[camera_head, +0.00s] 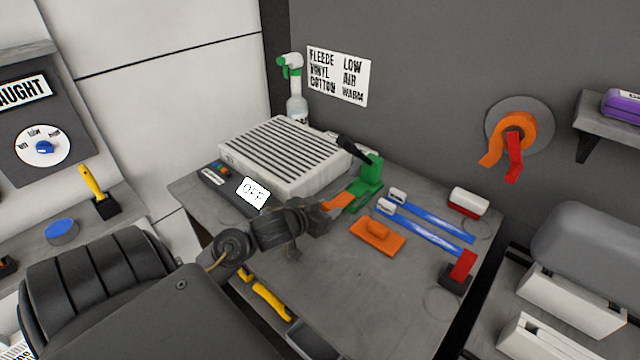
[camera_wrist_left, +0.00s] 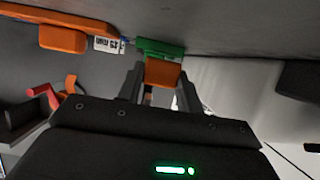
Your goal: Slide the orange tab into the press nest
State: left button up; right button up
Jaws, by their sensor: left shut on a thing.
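The orange tab (camera_head: 337,201) is held at the tip of my left gripper (camera_head: 322,217), level with the base of the green press (camera_head: 368,183). The press has a black lever sticking out to the upper left. In the left wrist view the tab (camera_wrist_left: 163,72) sits between the two fingers of my left gripper (camera_wrist_left: 160,85), with its far end at the green press base (camera_wrist_left: 160,47). I cannot tell whether the tab is inside the nest or just in front of it. My right gripper is not in view.
A slatted white box (camera_head: 285,155) with an "OFF" sign stands left of the press. To the right lie blue strips (camera_head: 430,225), an orange squeegee-like block (camera_head: 377,237) and a black-and-red holder (camera_head: 458,272). The front of the grey bench (camera_head: 370,300) is clear.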

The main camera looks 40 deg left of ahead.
aim_at(347, 195)
pick_arm(q)
jog(key=shift+w+a+p, duration=0.1)
jog(key=shift+w+p, duration=0.3)
jog(key=shift+w, duration=2.95)
jog(key=shift+f, duration=0.3)
